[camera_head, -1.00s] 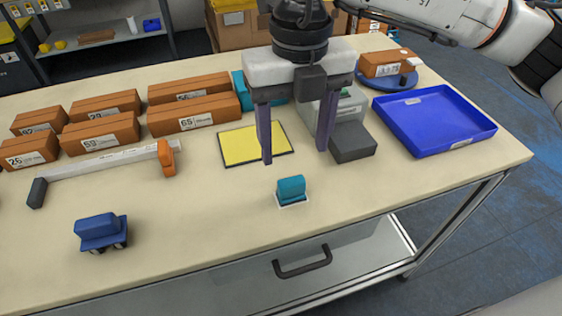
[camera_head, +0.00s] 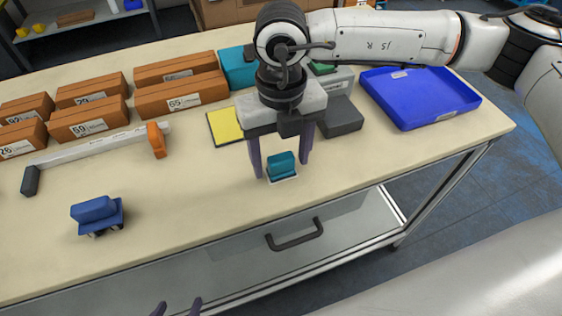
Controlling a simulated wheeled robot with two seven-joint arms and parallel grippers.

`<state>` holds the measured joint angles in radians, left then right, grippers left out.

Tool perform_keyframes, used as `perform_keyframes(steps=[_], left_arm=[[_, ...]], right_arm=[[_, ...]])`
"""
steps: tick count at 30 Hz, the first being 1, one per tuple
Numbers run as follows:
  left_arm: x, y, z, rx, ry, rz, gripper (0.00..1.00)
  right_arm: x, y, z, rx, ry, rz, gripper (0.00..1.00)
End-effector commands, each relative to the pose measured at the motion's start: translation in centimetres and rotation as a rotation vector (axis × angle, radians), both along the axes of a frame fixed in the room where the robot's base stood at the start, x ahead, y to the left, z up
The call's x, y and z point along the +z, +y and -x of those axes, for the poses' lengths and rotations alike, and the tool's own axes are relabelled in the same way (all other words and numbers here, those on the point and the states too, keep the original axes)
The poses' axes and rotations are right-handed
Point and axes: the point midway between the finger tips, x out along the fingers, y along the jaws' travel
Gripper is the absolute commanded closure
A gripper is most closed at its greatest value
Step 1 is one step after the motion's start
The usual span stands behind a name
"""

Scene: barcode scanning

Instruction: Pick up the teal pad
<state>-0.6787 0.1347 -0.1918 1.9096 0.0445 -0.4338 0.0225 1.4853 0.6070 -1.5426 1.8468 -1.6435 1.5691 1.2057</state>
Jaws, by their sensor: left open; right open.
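The teal pad (camera_head: 281,165) sits on a small white base near the front edge of the table, right of the middle. My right gripper (camera_head: 282,170) is open and points down over the pad. One finger shows on each side of the pad, with a gap to it on both sides; it holds nothing. My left gripper (camera_head: 178,308) shows only as two spread fingertips at the bottom edge of the view, in front of the table, open and empty.
A blue toy-like block on wheels (camera_head: 97,214) stands at the left front. The table front is mostly clear.

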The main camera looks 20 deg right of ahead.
Motion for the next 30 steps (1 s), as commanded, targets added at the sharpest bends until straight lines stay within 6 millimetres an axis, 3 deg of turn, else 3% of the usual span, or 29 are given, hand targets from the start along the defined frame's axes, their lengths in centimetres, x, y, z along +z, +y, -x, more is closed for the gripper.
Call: perform_keyframes(steps=[3, 11, 20, 30], left_arm=[[0.0, 0.0, 0.0, 0.001, 0.001, -0.001, 0.41], [-0.2, 0.1, 0.2, 0.000, 0.006, -0.002, 0.41], [-0.5, 0.1, 0.6, 0.000, 0.013, -0.003, 0.41], [-1.2, 0.1, 0.6, 0.000, 0.014, -0.004, 0.41]], right_arm=[[0.0, 0.0, 0.0, 0.000, 0.000, 0.000, 0.42], [0.0, 0.0, 0.0, 0.000, 0.000, 0.001, 0.84], [0.6, 0.0, -0.1, -0.001, -0.002, 0.001, 0.84], [7.0, 0.0, -0.1, 0.000, -0.004, 0.000, 0.84]])
